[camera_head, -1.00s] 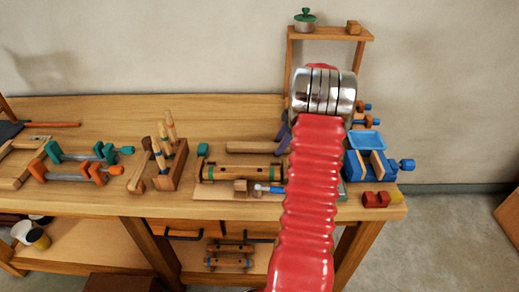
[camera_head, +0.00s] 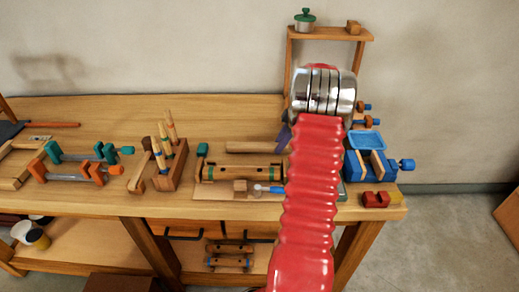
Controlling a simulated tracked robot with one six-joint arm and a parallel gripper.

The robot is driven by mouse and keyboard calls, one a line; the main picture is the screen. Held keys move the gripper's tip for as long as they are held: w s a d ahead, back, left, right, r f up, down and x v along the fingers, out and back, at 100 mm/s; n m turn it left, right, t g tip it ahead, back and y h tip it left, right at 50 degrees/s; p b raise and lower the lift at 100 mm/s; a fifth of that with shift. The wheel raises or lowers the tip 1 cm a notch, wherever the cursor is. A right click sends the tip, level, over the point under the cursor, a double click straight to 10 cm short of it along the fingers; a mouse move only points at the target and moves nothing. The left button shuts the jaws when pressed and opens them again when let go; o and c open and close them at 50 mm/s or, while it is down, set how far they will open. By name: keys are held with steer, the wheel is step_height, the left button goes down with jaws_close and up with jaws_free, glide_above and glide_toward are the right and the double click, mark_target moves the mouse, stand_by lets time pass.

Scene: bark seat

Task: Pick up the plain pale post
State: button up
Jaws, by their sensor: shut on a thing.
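My red ribbed arm (camera_head: 312,190) with its silver joint (camera_head: 323,91) rises in front of the right part of the workbench. My gripper is hidden behind the arm, so its jaws and anything in them do not show. No plain pale post stands out clearly. A plain wooden bar (camera_head: 252,147) lies at the back of the bench, its right end close to my arm. A small pale block (camera_head: 240,186) sits at the front of the bench beside a blue-and-white tool (camera_head: 266,188).
A holder (camera_head: 171,172) with upright wooden handles stands mid-bench. Orange-and-teal clamps (camera_head: 78,172) lie left. A blue vise (camera_head: 378,166) and red block (camera_head: 376,199) are at right. A wooden shelf (camera_head: 333,34) rises behind.

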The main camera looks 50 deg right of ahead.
jaws_close()
steer(key=shift+r, duration=0.1)
step_height(320, 180, up, 18)
stand_by(0.6)
stand_by(0.4)
